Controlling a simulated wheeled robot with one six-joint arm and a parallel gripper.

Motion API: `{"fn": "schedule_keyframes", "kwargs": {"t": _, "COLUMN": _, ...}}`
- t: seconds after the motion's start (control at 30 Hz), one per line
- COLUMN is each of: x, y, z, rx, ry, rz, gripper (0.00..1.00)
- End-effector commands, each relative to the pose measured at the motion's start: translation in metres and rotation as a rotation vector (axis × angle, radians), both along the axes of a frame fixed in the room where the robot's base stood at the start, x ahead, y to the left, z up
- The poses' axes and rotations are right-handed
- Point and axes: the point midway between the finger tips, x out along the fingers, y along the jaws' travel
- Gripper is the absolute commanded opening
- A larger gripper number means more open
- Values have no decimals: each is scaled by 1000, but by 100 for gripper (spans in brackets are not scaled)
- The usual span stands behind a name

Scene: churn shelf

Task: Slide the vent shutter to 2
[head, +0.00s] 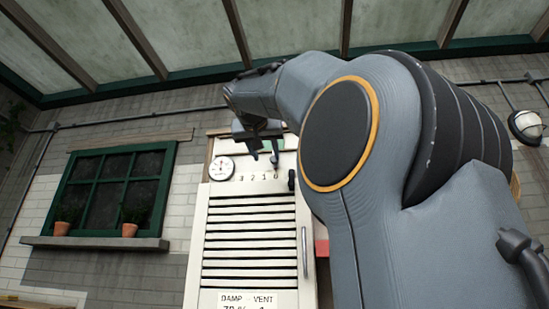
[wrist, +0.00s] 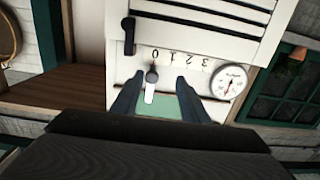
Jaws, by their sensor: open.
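The vent scale (head: 259,177) is a row of dark digits, 3 2 1 0 from left to right, on the white cabinet's top panel in the head view. In the wrist view the scale (wrist: 175,57) appears upside down, with 0 at the left. A small knob (wrist: 151,75) with a pale tab stands beside the 0 end. My gripper (wrist: 158,84) is open, its dark fingers on either side of the knob, with a gap to each; the left finger looks nearer. In the head view my gripper (head: 264,158) is just above the digits, and the knob cannot be made out.
A round dial (head: 221,168) sits left of the scale. A black latch (head: 291,180) is right of it, also in the wrist view (wrist: 129,37). The slatted door (head: 250,240) carries a vertical handle (head: 304,252) and a DAMP/VENT card (head: 247,300), cut off below.

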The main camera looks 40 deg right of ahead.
Motion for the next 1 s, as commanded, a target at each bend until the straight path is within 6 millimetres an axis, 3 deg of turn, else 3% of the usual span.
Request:
{"fn": "schedule_keyframes", "kwargs": {"t": 0.03, "x": -8, "y": -2, "z": 11, "rx": -4, "ry": -19, "rz": -11, "gripper": 41}}
{"fn": "schedule_keyframes", "kwargs": {"t": 0.17, "x": -11, "y": -8, "z": 21, "rx": -9, "ry": -35, "rz": -23, "gripper": 41}}
{"fn": "schedule_keyframes", "kwargs": {"t": 0.6, "x": 29, "y": -54, "z": 21, "rx": -8, "ry": -34, "rz": -21, "gripper": 41}}
{"fn": "schedule_keyframes", "kwargs": {"t": 1.0, "x": 36, "y": -62, "z": 19, "rx": -8, "ry": -35, "rz": -19, "gripper": 41}}
